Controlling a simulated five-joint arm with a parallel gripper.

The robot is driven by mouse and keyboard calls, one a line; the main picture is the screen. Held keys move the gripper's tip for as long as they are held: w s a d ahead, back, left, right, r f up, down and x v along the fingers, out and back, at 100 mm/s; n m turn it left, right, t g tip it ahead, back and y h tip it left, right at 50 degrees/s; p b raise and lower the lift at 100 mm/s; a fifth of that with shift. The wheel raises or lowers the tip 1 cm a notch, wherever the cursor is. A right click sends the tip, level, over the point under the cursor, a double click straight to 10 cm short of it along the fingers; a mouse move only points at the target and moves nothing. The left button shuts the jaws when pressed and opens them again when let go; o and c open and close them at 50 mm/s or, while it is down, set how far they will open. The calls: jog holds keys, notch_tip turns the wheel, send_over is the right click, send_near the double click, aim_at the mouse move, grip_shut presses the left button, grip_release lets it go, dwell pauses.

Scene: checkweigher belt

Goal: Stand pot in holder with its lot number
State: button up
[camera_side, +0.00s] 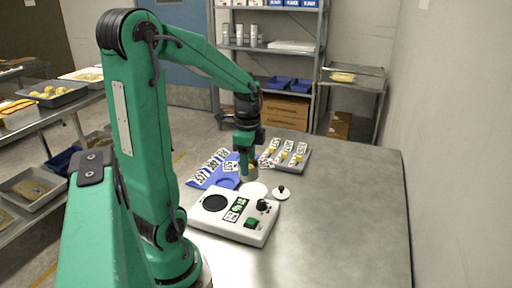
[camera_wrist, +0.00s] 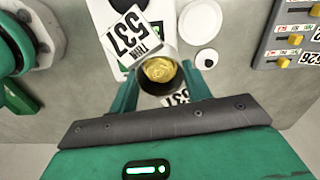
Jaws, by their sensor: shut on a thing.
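The pot (camera_wrist: 160,71) has a pale rim and yellow contents; it also shows in the side view (camera_side: 250,177). My gripper (camera_wrist: 163,88) is shut on it, one finger on each side; in the side view my gripper (camera_side: 248,170) points down beside the blue holder. The blue holder (camera_side: 229,184) lies left of the pot, with several number cards (camera_side: 210,167) along it. In the wrist view a card reading 537 (camera_wrist: 133,38) is up and left of the pot. Part of another numbered card (camera_wrist: 176,98) shows below it. I cannot tell whether the pot touches anything beneath.
The white checkweigher (camera_side: 207,222) with a black round plate stands in front. Two white discs lie near it, one plain (camera_side: 254,189) and one with a black knob (camera_side: 282,193). A grey rack (camera_side: 301,164) with cards and yellow items stands behind right. The table's right side is clear.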

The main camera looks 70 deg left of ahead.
jog(key=a+m, duration=0.1)
jog(key=m, duration=0.1)
jog(key=w+a+f+m, duration=0.1)
jog(key=m, duration=0.1)
jog(key=w+a+m, duration=0.1)
jog(key=a+m, duration=0.1)
jog(key=shift+a+f, duration=0.1)
jog(key=shift+f, duration=0.2)
jog(key=s+a+f, duration=0.1)
jog(key=a+f, duration=0.1)
jog(key=a, duration=0.1)
jog(key=s+a+f, duration=0.2)
jog(key=a, duration=0.2)
jog(key=s+a+f, duration=0.1)
jog(key=a+f, duration=0.2)
jog(key=shift+s+a, duration=0.35)
jog(key=shift+s, duration=0.05)
jog(key=shift+f, duration=0.15)
jog(key=shift+f, duration=1.85)
jog(key=shift+f, duration=0.15)
jog(key=o, duration=0.8)
jog(key=shift+o, duration=0.3)
